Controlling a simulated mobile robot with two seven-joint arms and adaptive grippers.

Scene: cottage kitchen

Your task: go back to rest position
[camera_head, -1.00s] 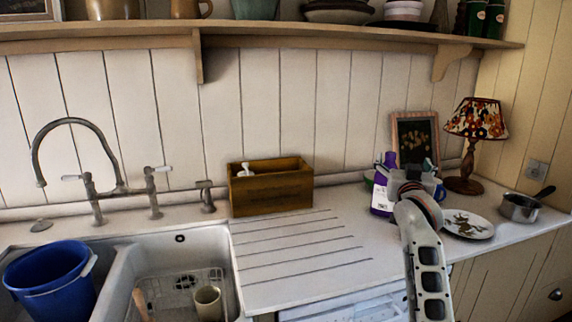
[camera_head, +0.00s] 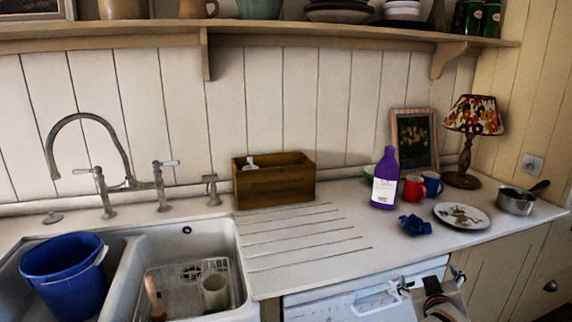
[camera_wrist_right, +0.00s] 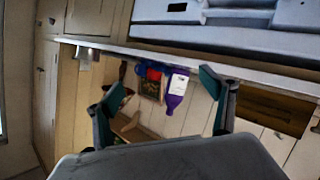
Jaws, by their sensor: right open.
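My right gripper (camera_head: 432,282) is low at the bottom right of the head view, in front of the white appliance and below the counter edge. In the right wrist view its two teal-and-dark fingers (camera_wrist_right: 165,92) stand wide apart with nothing between them. The counter shows upside down beyond them. My left gripper is in neither view.
A purple bottle (camera_head: 385,180), red mug (camera_head: 412,188), blue mug (camera_head: 432,184), dark blue lumpy thing (camera_head: 415,225), plate (camera_head: 462,216), saucepan (camera_head: 515,202) and lamp (camera_head: 473,118) stand on the counter's right. The ribbed drainer (camera_head: 300,240) is clear. A blue bucket (camera_head: 66,280) is in the sink.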

